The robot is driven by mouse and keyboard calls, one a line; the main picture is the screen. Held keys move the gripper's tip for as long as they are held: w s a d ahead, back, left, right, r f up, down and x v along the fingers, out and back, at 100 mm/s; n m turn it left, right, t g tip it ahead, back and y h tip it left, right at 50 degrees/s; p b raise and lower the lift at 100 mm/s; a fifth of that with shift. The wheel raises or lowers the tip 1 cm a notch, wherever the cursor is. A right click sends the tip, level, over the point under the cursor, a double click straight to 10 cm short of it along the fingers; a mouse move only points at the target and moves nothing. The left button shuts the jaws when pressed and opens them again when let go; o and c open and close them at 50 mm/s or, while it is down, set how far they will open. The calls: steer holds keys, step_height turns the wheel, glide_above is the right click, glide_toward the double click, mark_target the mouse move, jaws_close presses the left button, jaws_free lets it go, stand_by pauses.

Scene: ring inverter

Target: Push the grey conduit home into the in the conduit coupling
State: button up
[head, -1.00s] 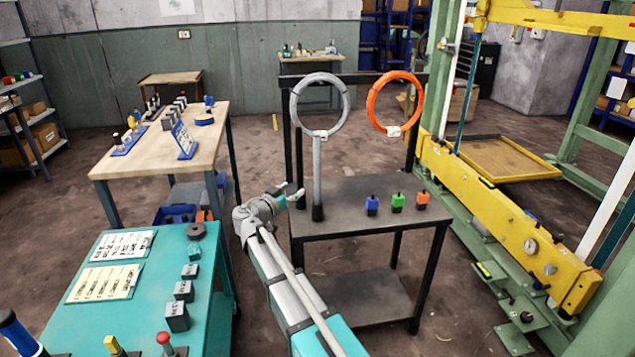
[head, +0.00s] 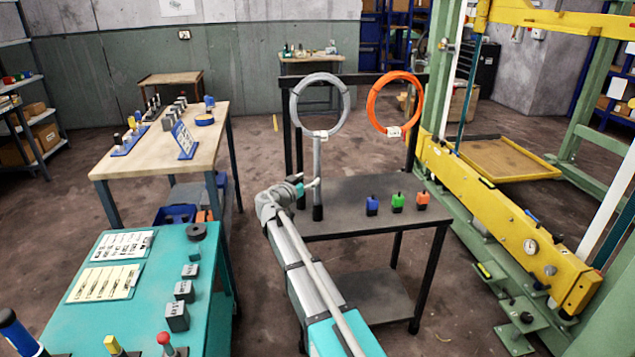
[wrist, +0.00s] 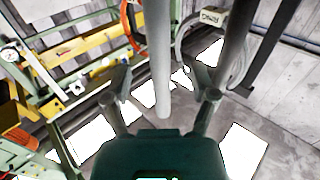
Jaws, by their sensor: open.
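The grey conduit (head: 317,165) stands upright at the left side of the dark table, its lower end in a black coupling (head: 317,213). How deep it sits cannot be told. My gripper (head: 309,184) is beside the lower half of the conduit, above the coupling. In the wrist view my open gripper (wrist: 165,88) has one finger on each side of the conduit (wrist: 157,50), with gaps visible in the picture. One rounded end of the conduit shows there; the coupling is out of view.
A grey ring (head: 297,100) and an orange ring (head: 371,105) hang on the black frame behind. A yellow and green press stands right; a teal bench (head: 150,250) stands left.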

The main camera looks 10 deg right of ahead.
mark_target(315, 174)
steer(key=shift+x, duration=2.6)
jaws_close()
